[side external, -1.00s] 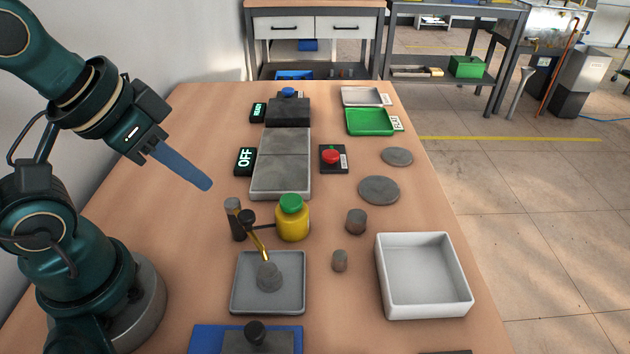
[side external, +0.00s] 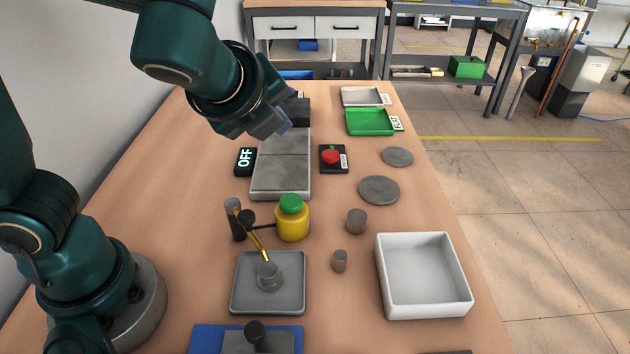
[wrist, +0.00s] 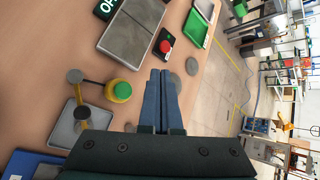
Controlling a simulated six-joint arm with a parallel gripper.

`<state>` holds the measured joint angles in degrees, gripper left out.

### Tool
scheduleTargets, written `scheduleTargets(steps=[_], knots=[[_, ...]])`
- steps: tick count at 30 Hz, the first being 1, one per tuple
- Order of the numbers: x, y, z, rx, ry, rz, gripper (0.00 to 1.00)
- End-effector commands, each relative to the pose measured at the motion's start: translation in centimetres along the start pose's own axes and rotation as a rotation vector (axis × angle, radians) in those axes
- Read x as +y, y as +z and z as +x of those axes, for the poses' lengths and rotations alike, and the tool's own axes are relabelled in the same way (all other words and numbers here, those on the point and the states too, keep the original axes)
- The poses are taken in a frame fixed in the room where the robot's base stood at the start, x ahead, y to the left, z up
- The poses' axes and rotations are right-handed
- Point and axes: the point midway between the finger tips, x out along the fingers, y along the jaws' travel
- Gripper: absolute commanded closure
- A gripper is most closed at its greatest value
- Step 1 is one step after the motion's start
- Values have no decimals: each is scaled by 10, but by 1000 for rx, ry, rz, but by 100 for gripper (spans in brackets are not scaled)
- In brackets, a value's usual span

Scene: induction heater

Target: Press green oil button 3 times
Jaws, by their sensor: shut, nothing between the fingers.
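The yellow oil bottle (side external: 292,222) with its green button (side external: 291,203) on top stands upright near the middle of the table. A spout runs from it over a grey tray. In the wrist view the green button (wrist: 122,90) is left of my fingers, clear of them. My gripper (side external: 283,127) is above the grey plate, farther back than the bottle and higher. In the wrist view my gripper (wrist: 160,75) has its two blue fingers together, with nothing between them. Nothing touches the button.
The grey tray (side external: 240,302) holds a small grey cylinder under the spout. A red button (side external: 332,156), an OFF display (side external: 245,161), a green tray (side external: 370,122), a white bin (side external: 460,300) and grey discs (side external: 379,190) are around.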

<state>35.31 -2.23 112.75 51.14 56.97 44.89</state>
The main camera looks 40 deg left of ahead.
Motion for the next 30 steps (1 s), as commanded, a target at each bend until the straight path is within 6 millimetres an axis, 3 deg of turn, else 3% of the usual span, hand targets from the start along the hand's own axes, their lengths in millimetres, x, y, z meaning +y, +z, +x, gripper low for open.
scheduleTargets(steps=[4, 18, 30], knots=[[2, -18, 0, 23, 0, 58, 100], [4, -21, 1, 25, 0, 60, 100], [30, -45, 34, 25, 3, 64, 100]])
